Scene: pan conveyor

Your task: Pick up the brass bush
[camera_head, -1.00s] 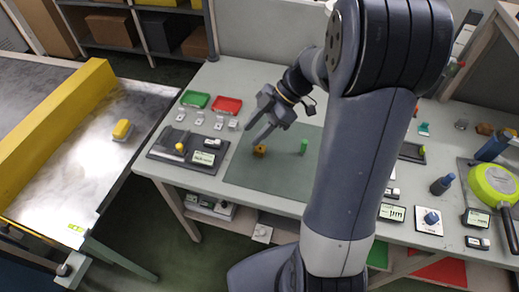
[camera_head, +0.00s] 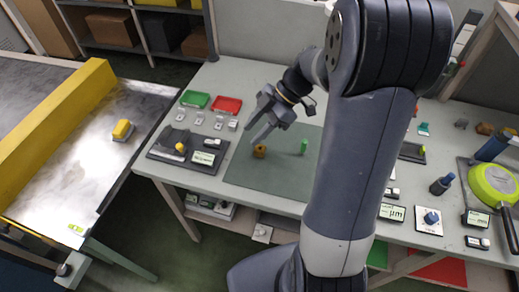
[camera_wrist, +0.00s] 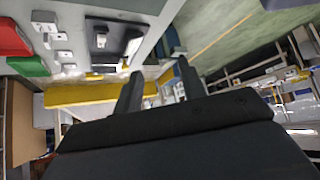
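The brass bush (camera_head: 259,152) is a small brown-gold piece standing on the grey-green mat (camera_head: 255,181), near its left side. My gripper (camera_head: 250,128) is over the mat just above and to the left of the bush in the head view, pointing left. Its two fingers are apart with nothing seen between them. In the wrist view the gripper (camera_wrist: 160,88) also shows its fingers spread. The bush does not show in the wrist view.
A green cylinder (camera_head: 304,147) stands on the mat to the right of the bush. A dark gauge tray (camera_head: 165,157) is to the left. Green (camera_head: 196,99) and red (camera_head: 227,105) trays lie behind. The conveyor (camera_head: 90,165) carries a yellow-topped block (camera_head: 123,130).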

